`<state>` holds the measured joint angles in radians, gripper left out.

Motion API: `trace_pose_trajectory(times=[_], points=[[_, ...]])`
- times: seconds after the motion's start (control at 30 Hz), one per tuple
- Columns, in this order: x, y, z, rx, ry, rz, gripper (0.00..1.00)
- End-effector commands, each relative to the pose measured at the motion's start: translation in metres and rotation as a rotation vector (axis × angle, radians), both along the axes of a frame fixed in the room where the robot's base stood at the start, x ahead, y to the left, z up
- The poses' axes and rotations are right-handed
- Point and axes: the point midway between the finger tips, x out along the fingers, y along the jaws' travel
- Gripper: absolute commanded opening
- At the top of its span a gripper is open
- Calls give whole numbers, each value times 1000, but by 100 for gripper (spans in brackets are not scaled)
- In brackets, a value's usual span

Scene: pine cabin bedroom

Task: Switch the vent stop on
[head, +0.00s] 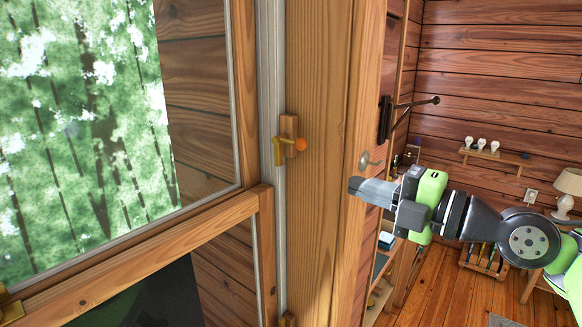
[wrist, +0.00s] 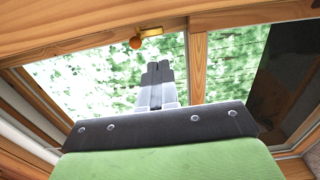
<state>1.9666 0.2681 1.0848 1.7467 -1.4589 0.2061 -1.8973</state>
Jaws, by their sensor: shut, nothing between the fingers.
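The vent stop (head: 280,148) is a small brass lever with an orange knob on a wooden block, fixed at the window's side frame. It also shows in the wrist view (wrist: 148,34), at the top of the window frame. My gripper (head: 354,186) is right of and a little below the vent stop in the head view, apart from it. In the wrist view its fingers point toward the window, just below the knob in the picture. The fingers are shut with nothing between them.
The wooden window post (head: 325,130) stands between the vent stop and my gripper in the head view. A black bracket (head: 386,118) and a round metal knob (head: 369,160) are on the wood near my gripper. A shelf with bulbs (head: 497,155) and a lamp (head: 568,185) are farther back.

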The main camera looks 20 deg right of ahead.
Motion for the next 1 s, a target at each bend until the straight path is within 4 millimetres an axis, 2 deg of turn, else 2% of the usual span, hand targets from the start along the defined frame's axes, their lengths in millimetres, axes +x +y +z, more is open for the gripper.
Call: trace_pose_trajectory(times=[0.23, 0.5, 1.0], points=[[4, 2, -2, 1, 7, 0, 0], [29, 21, -2, 1, 11, 4, 0], [57, 42, -1, 3, 10, 3, 0]])
